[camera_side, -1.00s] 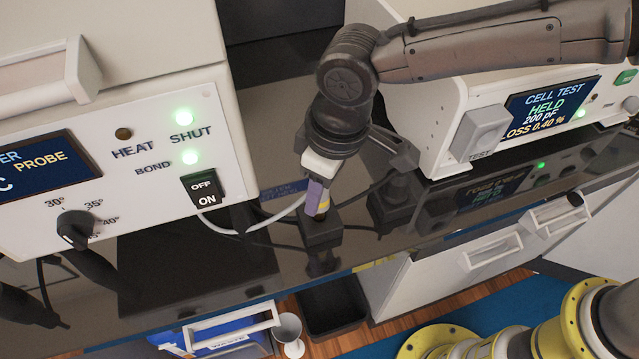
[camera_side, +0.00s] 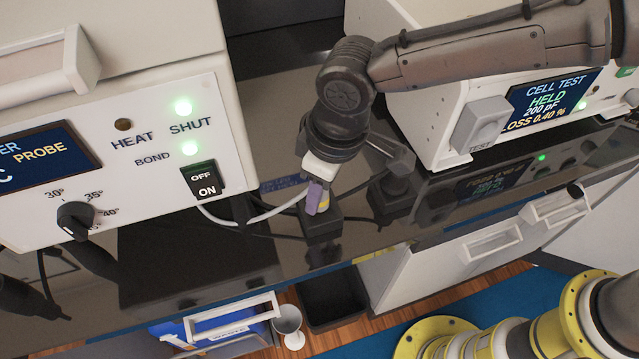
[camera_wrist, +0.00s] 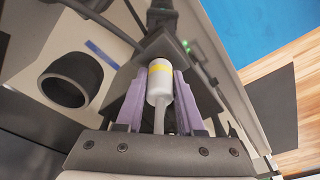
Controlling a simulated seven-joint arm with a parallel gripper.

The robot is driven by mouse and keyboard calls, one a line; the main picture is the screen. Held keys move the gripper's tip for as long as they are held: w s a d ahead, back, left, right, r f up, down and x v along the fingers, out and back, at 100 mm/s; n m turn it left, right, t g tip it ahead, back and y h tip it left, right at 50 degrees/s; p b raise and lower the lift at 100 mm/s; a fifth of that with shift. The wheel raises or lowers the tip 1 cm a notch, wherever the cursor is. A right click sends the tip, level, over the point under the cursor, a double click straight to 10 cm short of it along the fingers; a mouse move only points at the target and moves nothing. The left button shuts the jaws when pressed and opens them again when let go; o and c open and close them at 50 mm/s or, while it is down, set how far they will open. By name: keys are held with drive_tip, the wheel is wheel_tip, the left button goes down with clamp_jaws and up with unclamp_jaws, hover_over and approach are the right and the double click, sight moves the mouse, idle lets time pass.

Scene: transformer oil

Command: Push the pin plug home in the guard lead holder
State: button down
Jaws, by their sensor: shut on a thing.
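The pin plug (camera_wrist: 159,84) is a white cylinder with a yellow band and a grey lead at its near end. My gripper (camera_side: 317,203) has purple fingers, which stand on both sides of the plug in the wrist view (camera_wrist: 160,78). It is shut on the plug. The guard lead holder (camera_side: 322,228) is a small dark block on the glossy black bench, directly below the fingers. In the wrist view the dark holder (camera_wrist: 168,45) lies just beyond the plug's far end. The pin and the depth of its seating are hidden.
A white unit with a HEAT panel (camera_side: 150,140) stands left and a CELL TEST unit (camera_side: 425,100) stands right. A dark fitting (camera_side: 392,195) is close right of the holder. A pale cable (camera_side: 265,215) runs from the left unit toward the holder. The bench front edge (camera_side: 290,283) is near.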

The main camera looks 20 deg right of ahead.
drive_tip(key=shift+f, duration=0.45)
drive_tip(key=shift+c, duration=2.2)
unclamp_jaws()
drive_tip(key=shift+r, duration=0.1)
wheel_tip(320, 180, up, 14)
drive_tip(key=s+d, duration=0.1)
drive_tip(key=shift+s+d+f, duration=0.25)
